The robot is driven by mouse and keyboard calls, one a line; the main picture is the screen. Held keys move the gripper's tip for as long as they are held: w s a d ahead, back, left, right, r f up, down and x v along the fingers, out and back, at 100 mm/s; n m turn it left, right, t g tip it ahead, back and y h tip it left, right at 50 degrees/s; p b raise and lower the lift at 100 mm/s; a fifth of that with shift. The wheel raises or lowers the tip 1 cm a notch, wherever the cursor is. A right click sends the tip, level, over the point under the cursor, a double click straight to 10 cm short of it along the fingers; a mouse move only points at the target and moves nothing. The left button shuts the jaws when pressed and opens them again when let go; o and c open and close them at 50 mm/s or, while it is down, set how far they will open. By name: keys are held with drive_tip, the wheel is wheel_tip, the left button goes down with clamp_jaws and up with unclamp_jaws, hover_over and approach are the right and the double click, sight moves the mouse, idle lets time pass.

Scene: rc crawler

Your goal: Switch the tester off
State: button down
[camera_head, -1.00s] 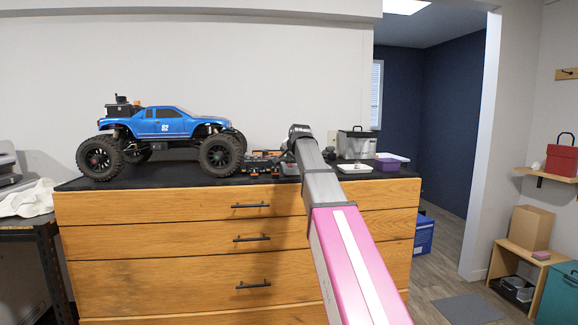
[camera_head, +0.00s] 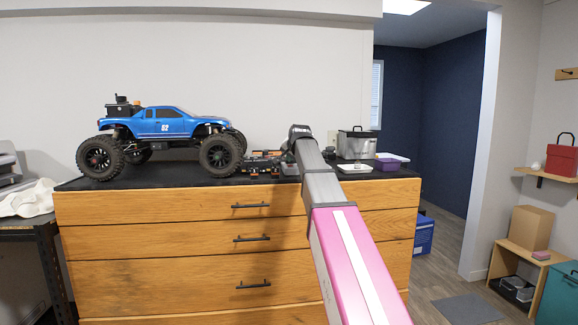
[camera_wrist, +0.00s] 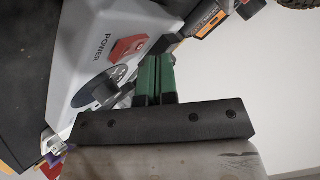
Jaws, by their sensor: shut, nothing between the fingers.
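The tester is a light grey box (camera_wrist: 85,45) in the wrist view, with the word POWER beside a red rocker switch (camera_wrist: 128,47). A dark round dial (camera_wrist: 98,92) sits below the switch. My gripper (camera_wrist: 158,64) has its green fingers shut together with nothing held. The fingertips are close to the right of the switch and dial; I cannot tell whether they touch. In the head view, my arm's end is over the right part of the cabinet top, and the tester is small and mostly hidden there.
A blue toy truck (camera_head: 165,124) stands on the wooden cabinet (camera_head: 160,220), left of my arm. Orange-and-black items (camera_head: 258,163) lie between them.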

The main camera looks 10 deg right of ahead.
drive_tip(key=shift+r, duration=0.5)
drive_tip(key=shift+s+r, duration=0.2)
drive_tip(key=shift+r, duration=1.05)
drive_tip(key=shift+s+r, duration=0.2)
drive_tip(key=shift+r, duration=1.05)
